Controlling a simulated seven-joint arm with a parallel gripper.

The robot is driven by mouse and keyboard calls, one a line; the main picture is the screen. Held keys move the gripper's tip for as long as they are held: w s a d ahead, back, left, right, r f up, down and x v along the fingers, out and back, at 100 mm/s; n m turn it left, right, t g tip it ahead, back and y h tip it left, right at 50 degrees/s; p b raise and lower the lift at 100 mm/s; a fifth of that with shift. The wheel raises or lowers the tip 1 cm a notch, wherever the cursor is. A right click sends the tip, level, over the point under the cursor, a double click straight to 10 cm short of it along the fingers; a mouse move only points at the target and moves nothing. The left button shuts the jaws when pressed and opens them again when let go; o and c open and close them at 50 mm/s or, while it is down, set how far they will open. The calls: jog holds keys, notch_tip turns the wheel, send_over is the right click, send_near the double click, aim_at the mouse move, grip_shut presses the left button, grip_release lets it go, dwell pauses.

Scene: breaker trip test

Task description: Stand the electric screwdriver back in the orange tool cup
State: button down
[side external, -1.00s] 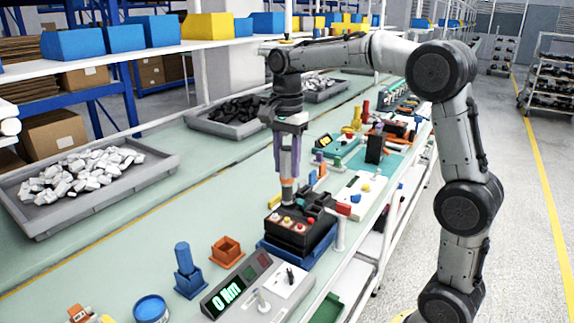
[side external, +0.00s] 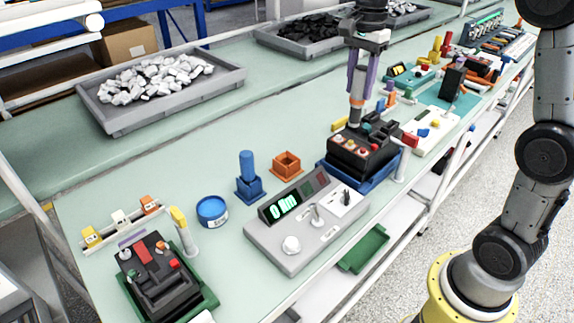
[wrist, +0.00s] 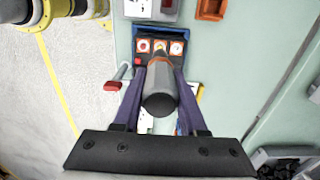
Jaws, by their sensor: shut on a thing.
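The electric screwdriver (side external: 356,113), grey with an orange band, hangs roughly upright in my gripper (side external: 359,92). The purple fingers are shut on its sides. Its lower end is over the black breaker (side external: 362,157) in the blue tray (side external: 361,181); I cannot tell whether it touches. In the wrist view the screwdriver (wrist: 160,100) lies between the fingers and hides part of the breaker. The orange tool cup (side external: 287,166) is square and looks empty, on the bench left of the breaker. Its edge also shows at the top of the wrist view (wrist: 210,9).
A blue cup holding a blue handle (side external: 248,180) stands left of the orange cup. A grey meter box (side external: 300,232) with a green display is in front. A post with a red top (side external: 408,150) stands right of the breaker. The bench behind the orange cup is clear.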

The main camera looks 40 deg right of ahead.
jog(key=shift+w+r, duration=0.15)
jog(key=shift+r, duration=0.05)
jog(key=w+a+f, duration=0.2)
jog(key=w+a, duration=0.2)
jog(key=w, duration=0.2)
jog(key=w+a+f, duration=0.3)
jog(key=w+a, duration=0.2)
jog(key=w, duration=0.1)
jog(key=shift+w+a+f, duration=0.15)
jog(key=shift+a+f, duration=0.1)
jog(key=shift+a, duration=0.05)
jog(key=shift+f, duration=2.9)
jog(key=shift+f, duration=2.75)
